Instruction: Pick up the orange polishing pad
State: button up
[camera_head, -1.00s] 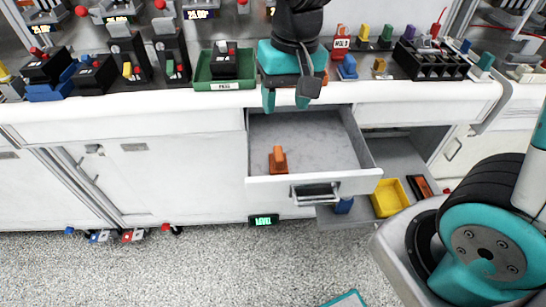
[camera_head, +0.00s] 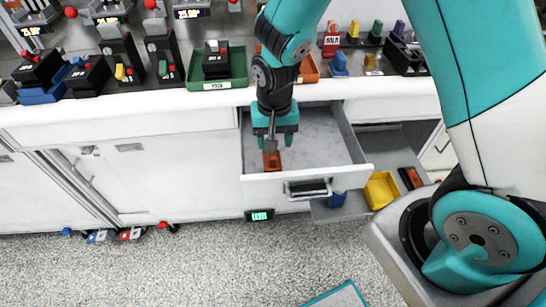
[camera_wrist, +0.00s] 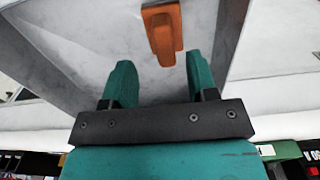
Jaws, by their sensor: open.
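The orange polishing pad (camera_head: 272,162) lies in the open upper drawer (camera_head: 325,150), near its front left corner. In the wrist view the pad (camera_wrist: 163,30) shows as an orange block with a raised grip, just beyond the fingertips and roughly in line with the gap between them. My gripper (camera_head: 275,143) hangs pointing down into the drawer, over the pad, and hides part of it. In the wrist view my gripper (camera_wrist: 160,75) has its two teal fingers apart with nothing between them.
A lower drawer at the right holds a yellow bin (camera_head: 381,190), a dark tray with an orange item (camera_head: 410,178) and a blue item (camera_head: 337,198). The counter above carries a green tray (camera_head: 219,68) and several breakers. The drawer walls stand close around my gripper.

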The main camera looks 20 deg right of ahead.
jog(key=f, duration=0.3)
jog(key=f+p, duration=0.1)
jog(key=shift+w+a+f, duration=0.1)
jog(key=shift+a+f, duration=0.15)
jog(key=shift+f, duration=0.15)
grip_shut()
jog(key=shift+r, duration=0.1)
notch_tip(320, 180, up, 20)
jog(key=b, duration=0.1)
jog(key=c, duration=0.7)
grip_release()
jog(key=shift+c, duration=1.1)
jog(key=shift+d, duration=0.1)
